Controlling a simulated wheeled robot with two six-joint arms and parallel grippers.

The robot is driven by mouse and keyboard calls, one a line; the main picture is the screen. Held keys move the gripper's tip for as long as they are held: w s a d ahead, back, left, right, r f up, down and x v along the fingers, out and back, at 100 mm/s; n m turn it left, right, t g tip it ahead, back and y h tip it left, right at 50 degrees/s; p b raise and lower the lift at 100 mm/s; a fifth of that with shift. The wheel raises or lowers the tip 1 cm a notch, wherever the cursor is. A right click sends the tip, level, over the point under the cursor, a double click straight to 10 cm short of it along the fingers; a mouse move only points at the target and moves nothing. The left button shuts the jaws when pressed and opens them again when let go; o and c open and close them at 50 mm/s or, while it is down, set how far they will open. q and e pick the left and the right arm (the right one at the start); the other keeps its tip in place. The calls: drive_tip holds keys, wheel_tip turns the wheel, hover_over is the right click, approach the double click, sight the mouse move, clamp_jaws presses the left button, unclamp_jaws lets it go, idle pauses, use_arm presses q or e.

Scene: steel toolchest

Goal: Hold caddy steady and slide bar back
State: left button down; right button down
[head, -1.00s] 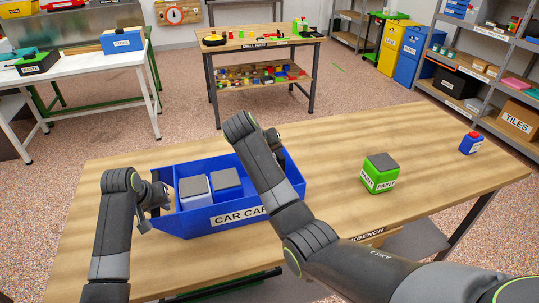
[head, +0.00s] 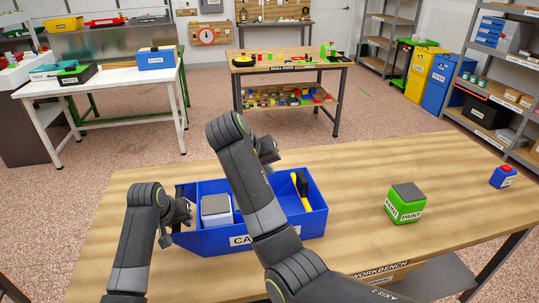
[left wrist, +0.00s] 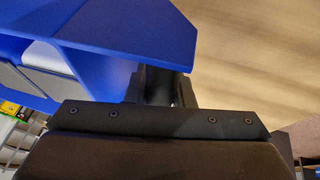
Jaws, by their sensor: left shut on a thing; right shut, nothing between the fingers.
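The blue caddy (head: 213,241) stands on the wooden workbench; its front label is partly hidden by my right arm. A white box with a grey top (head: 216,209) sits in one compartment, and a yellow-and-black tool (head: 301,190) stands at the right end. My left gripper (head: 182,214) is shut on the caddy's left end; in the left wrist view, its fingers (left wrist: 165,86) meet the blue wall. My right gripper (head: 268,152) is shut and empty, above the caddy's back side. The middle of the caddy is hidden behind my right arm, and I cannot make out a bar.
A green paint box (head: 405,204) stands to the right on the workbench (head: 350,170), with a small blue-and-red container (head: 503,177) near its right edge. The bench between the caddy and the paint box is clear.

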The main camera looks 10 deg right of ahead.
use_arm(q)
drive_tip(key=shift+s+f, duration=0.15)
drive_tip(key=shift+f, duration=0.2)
